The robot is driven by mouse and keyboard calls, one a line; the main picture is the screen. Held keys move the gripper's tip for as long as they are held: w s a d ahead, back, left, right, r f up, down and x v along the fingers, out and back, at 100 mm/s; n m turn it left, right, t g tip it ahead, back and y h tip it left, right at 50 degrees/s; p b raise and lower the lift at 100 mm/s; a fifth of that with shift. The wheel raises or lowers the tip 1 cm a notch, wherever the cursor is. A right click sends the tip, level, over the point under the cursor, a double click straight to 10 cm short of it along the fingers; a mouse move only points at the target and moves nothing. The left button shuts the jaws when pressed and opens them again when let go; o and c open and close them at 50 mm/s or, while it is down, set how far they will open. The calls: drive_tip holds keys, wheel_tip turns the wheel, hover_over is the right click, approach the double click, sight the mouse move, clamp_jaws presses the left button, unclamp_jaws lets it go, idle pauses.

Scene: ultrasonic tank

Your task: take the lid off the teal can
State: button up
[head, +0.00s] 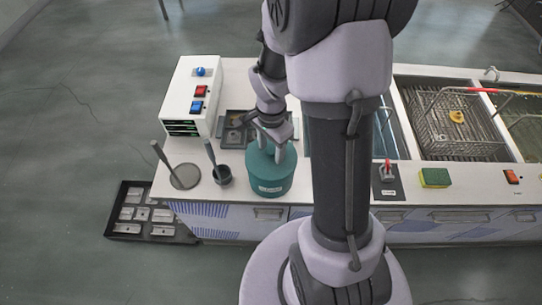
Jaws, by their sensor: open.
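The teal can (270,182) stands upright near the front edge of the white counter, left of my arm's large dark link. It has a pale label on its front. My gripper (276,147) points down over the top of the can, with its fingers apart and overlapping the can's upper part in this view. The gripper partly hides the can's top, so I cannot tell the lid apart from the body or whether the fingers touch it.
Left of the can are a small dark pot (222,176) with a grey handle and a grey disc (185,177) with an upright rod. Behind are a dark tray (235,133) and a white control box (190,92). A wire basket (440,118) and yellow-green sponge (434,178) are right.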

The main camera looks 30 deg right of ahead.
clamp_jaws()
drive_tip(key=shift+r, duration=0.1)
